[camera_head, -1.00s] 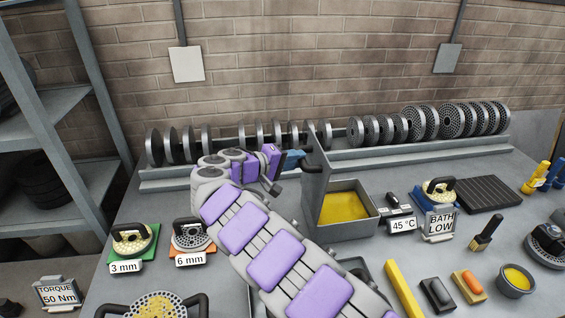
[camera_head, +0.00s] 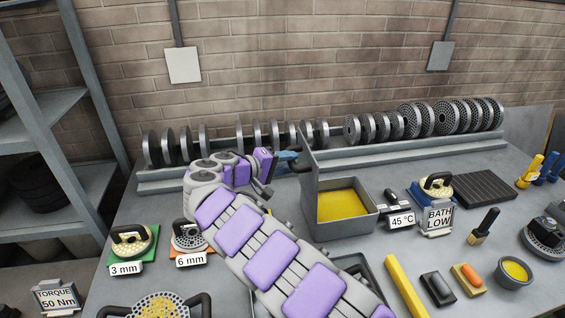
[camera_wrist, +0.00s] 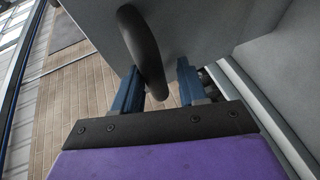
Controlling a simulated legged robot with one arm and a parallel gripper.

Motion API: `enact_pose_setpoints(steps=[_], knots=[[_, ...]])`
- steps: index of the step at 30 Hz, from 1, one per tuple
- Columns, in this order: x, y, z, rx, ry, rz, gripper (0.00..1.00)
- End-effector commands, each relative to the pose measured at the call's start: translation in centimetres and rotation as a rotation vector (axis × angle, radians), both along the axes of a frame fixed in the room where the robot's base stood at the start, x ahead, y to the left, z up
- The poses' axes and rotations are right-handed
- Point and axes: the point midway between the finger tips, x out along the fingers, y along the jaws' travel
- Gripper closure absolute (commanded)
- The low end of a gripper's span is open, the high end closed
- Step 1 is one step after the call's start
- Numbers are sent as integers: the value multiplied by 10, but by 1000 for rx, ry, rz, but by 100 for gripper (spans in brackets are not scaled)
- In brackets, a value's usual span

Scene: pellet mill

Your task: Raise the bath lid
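The bath (camera_head: 346,230) is a grey open box holding yellow liquid, in the middle of the bench in the head view. Its grey lid (camera_head: 309,185) stands up along the left side, about upright, leaving the liquid uncovered. A dark handle (camera_wrist: 143,50) curves out from the lid face in the wrist view. My gripper (camera_head: 288,157) is at the lid's left side, by the handle. In the wrist view its two blue fingers (camera_wrist: 158,88) are apart, with the handle's end between them, near the left finger. A gap shows beside the right finger.
A rack of grey discs (camera_head: 380,128) runs behind the bath. A 45 °C sign (camera_head: 401,220) and a BATH LOW sign (camera_head: 437,219) stand to its right. A yellow bar (camera_head: 405,285) lies in front. Dies on green and orange pads lie left of my arm.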

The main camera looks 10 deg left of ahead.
Motion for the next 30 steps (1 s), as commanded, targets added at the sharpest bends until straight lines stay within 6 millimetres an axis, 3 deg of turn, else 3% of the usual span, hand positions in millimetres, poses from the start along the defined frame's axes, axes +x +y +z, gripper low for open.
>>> enact_pose_setpoints(steps=[14,30], knots=[[-10,14,6,-3,-8,9,49],[-93,87,35,1,-5,11,49]])
